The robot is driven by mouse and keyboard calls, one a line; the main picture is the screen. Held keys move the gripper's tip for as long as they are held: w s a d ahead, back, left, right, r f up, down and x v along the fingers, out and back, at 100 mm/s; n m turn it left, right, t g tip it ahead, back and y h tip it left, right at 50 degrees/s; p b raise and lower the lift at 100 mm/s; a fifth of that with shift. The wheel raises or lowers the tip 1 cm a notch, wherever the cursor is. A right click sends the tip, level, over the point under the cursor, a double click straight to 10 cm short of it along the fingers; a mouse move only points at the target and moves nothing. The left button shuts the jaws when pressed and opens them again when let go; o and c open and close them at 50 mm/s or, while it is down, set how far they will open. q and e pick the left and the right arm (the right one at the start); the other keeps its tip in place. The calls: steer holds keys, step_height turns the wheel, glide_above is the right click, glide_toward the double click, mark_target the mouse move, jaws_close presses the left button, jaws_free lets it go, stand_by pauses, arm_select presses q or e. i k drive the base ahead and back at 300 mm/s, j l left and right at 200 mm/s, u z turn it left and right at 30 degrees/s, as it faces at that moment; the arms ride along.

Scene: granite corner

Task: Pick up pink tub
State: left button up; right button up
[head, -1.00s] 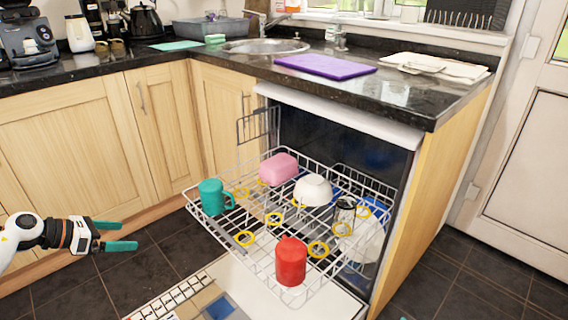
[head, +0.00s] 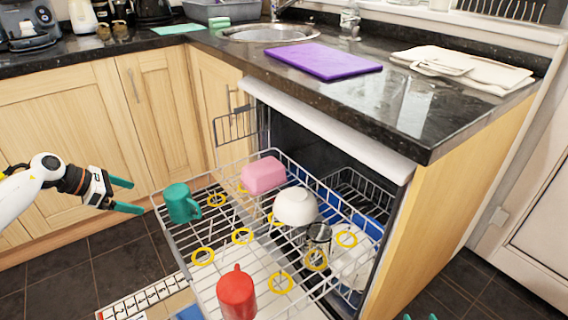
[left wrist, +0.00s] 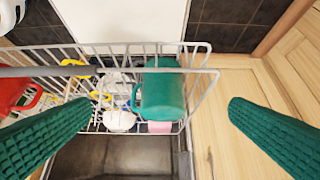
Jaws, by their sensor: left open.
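The pink tub (head: 263,175) sits in the back left of the pulled-out upper dishwasher rack (head: 165,225), between a teal mug (head: 182,204) and a white bowl (head: 295,207). In the left wrist view a small part of the pink tub (left wrist: 160,127) shows below the teal mug (left wrist: 162,95), which hides the rest. My left gripper (head: 136,196) is open and empty, left of the rack and the teal mug, apart from both. Teal fingertips of my right gripper (head: 420,317) just show at the bottom edge; their opening is unclear.
A red mug (head: 237,295) stands at the rack's front. A glass (head: 318,236) and yellow rings (head: 242,236) are also in the rack. The granite worktop (head: 420,110) overhangs the dishwasher and holds a purple board (head: 322,61).

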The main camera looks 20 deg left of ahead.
mark_target(258, 176)
steer(key=i+l, duration=0.85)
steer(key=l, duration=0.15)
